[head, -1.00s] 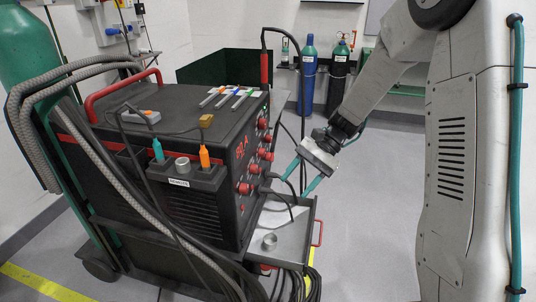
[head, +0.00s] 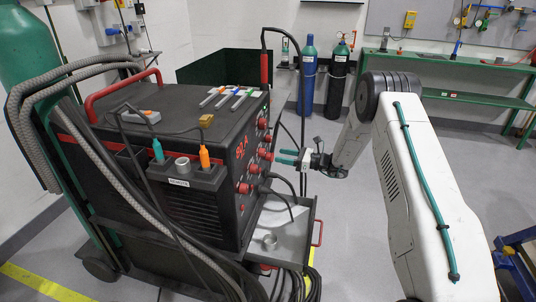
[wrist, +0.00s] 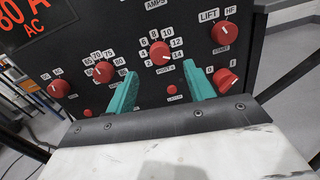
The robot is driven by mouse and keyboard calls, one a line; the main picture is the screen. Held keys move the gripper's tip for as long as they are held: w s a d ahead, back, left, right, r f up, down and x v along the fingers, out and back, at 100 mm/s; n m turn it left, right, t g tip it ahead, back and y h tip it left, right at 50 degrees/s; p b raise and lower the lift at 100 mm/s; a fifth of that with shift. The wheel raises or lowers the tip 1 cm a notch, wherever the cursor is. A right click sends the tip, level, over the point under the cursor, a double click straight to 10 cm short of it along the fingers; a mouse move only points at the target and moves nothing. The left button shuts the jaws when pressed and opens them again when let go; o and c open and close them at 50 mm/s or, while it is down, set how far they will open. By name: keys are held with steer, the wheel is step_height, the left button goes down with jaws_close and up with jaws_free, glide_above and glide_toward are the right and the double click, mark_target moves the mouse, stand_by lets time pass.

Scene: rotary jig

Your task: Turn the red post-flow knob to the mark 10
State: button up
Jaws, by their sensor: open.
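The red post-flow knob (wrist: 160,53) is on the dark front panel in the wrist view, inside an arc of marks from 2 to 14. The 10 mark (wrist: 166,31) is above it, slightly right. A small light line shows on the knob's lower right, but its exact reading is hard to tell. My gripper (wrist: 160,84) is open and empty, its teal fingers pointing at the panel below and to either side of this knob, apart from it. In the head view my gripper (head: 287,157) is at the right of the panel's knob column.
Other red knobs are close by: one at 65–85 marks (wrist: 103,72), one at far left (wrist: 58,89), a LIFT/HF knob (wrist: 224,33) and a 0/1 knob (wrist: 226,78).

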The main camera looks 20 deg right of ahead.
mark_target(262, 152)
steer(key=x, duration=0.7)
steer(key=c, duration=1)
